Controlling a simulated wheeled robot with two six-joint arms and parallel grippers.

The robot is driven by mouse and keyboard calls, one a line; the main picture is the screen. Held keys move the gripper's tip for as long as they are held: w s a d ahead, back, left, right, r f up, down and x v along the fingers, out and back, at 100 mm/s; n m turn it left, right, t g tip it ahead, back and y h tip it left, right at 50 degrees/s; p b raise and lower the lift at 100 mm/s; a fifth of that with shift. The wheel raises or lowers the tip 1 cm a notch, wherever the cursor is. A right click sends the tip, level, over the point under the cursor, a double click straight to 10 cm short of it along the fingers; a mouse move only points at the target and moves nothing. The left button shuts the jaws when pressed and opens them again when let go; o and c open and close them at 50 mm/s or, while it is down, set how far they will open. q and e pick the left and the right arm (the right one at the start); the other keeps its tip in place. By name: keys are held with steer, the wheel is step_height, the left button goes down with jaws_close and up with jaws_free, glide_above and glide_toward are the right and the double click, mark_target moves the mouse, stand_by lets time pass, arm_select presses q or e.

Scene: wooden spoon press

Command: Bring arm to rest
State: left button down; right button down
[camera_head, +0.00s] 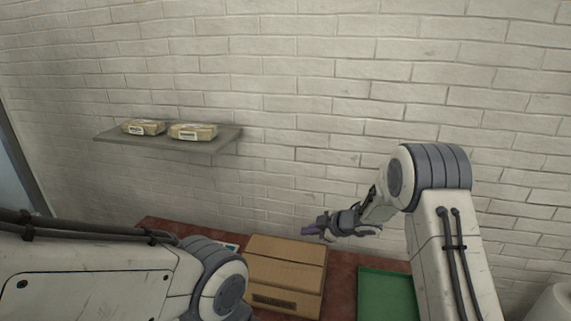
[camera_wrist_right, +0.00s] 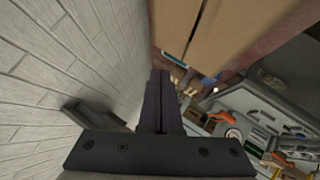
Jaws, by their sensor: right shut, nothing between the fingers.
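My right arm reaches in from the right in the head view. My right gripper (camera_head: 310,230) is held in the air in front of the brick wall, above the back right corner of the cardboard box. In the right wrist view its dark fingers (camera_wrist_right: 160,78) are together with nothing between them. My left arm shows at the lower left of the head view, bent at a joint, but its gripper is out of the picture.
A closed cardboard box (camera_head: 285,272) stands on a reddish table (camera_head: 341,285), with a green tray (camera_head: 386,296) to its right. A wall shelf (camera_head: 215,148) holds two wrapped packages. Cluttered surfaces with tools (camera_wrist_right: 255,130) show in the wrist view.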

steer(key=s+a+r+m+h, duration=0.5)
steer(key=s+r+m, duration=0.1)
steer(key=s+r, duration=0.45)
steer(key=s+m+g+h, duration=0.1)
steer(key=s+m+g, duration=0.2)
steer(key=s, duration=3)
steer(key=g, duration=0.4)
steer(key=shift+s+d+f+m, duration=0.2)
steer(key=shift+s+d+m, duration=0.05)
steer(key=shift+d+m, duration=0.1)
